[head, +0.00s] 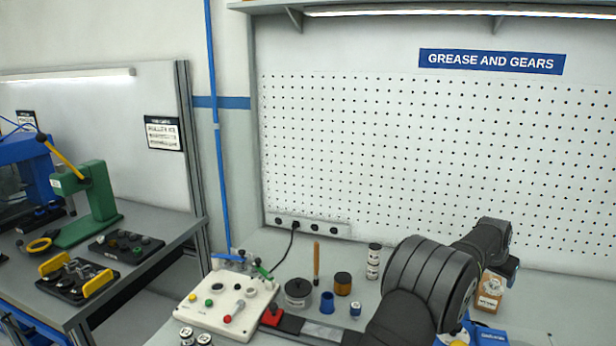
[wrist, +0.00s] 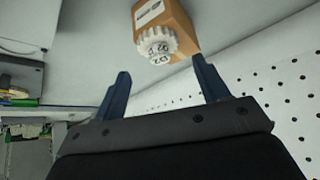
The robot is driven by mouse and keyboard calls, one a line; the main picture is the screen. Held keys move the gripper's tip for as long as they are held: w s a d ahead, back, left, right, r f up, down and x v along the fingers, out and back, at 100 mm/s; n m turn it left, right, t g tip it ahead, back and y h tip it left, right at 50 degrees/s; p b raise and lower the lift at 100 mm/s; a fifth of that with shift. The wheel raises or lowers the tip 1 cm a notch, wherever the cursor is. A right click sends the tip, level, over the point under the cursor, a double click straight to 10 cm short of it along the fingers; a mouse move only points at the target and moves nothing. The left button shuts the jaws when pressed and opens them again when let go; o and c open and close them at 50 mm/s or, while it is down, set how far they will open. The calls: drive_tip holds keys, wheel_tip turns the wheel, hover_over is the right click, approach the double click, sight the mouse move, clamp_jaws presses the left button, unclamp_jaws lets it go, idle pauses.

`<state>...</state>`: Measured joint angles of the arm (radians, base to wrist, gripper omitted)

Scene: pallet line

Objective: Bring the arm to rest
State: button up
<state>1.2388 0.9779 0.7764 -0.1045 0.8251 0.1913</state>
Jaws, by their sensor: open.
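My gripper (wrist: 160,66) shows in the wrist view with its two blue fingers spread apart and nothing between them. A white toothed gear (wrist: 157,46) with dark marks lies in front of the fingertips, against a brown cardboard box (wrist: 178,14). The gear looks apart from both fingers. In the head view my dark arm reaches over the right part of the bench, and my fingers cannot be made out there. A brown box (head: 489,294) with a white label stands just below the arm's end.
A white panel with knobs (head: 212,318), a dark round tin (head: 298,291), a blue cup (head: 327,303), an amber jar (head: 343,284) and a black-and-white stack (head: 374,262) stand left of my arm. A pegboard (head: 400,150) rises behind. A green press (head: 95,200) stands on the left bench.

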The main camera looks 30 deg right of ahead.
sight(495, 283)
drive_tip(key=x, duration=0.4)
drive_tip(key=shift+f, duration=0.25)
wheel_tip(495, 283, up, 3)
drive_tip(key=shift+r, duration=0.8)
